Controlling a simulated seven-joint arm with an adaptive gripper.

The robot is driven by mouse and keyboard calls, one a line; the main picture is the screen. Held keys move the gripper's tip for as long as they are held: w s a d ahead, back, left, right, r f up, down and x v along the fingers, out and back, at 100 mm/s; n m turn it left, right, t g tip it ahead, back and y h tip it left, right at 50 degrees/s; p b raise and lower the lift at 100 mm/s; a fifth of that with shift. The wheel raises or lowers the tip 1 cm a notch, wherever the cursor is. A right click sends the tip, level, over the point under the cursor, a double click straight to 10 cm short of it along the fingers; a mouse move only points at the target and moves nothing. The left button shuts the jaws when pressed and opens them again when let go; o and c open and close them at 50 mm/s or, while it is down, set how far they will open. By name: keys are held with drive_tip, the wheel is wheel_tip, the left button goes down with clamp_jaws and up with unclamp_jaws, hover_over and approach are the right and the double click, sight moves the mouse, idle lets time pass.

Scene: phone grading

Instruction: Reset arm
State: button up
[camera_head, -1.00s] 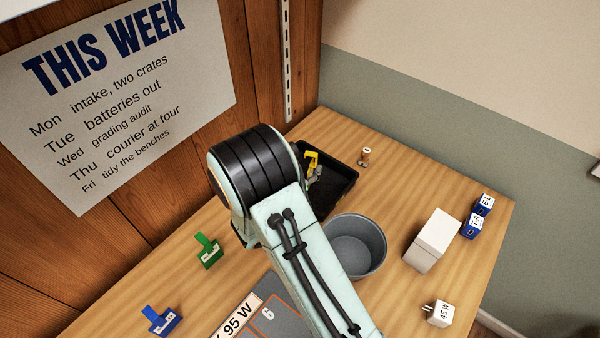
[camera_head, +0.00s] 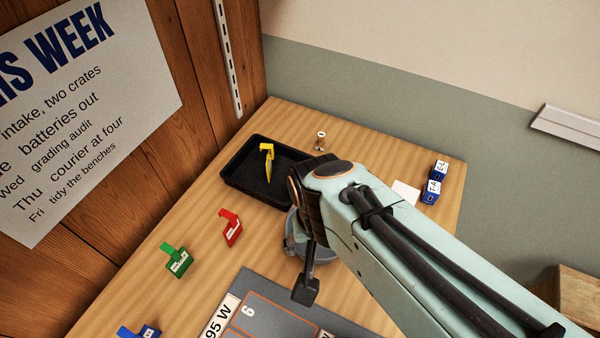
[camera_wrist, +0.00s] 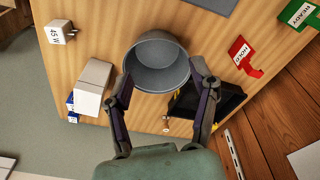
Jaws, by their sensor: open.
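My gripper (camera_wrist: 161,72) is open and empty in the wrist view, its two dark fingers apart on either side of the grey bucket (camera_wrist: 155,62) below. In the head view one dark finger of my gripper (camera_head: 307,285) shows in front of the bucket (camera_head: 297,248), above the wooden bench. My arm hides most of the bucket and the bench's right part there. The other finger is hidden in that view.
Red (camera_head: 231,228), green (camera_head: 177,259) and blue (camera_head: 140,332) sign holders stand along the left. A white box (camera_wrist: 94,87) and a 45 W plug (camera_wrist: 60,32) stand beside the bucket.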

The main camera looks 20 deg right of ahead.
drive_tip(key=s+a+r+n+g+y, duration=0.1)
drive_tip(key=s+r+n, duration=0.1)
drive_tip(key=s, duration=0.5)
drive_tip(key=shift+a+r+n, duration=0.2)
drive_tip(key=shift+n, duration=0.6)
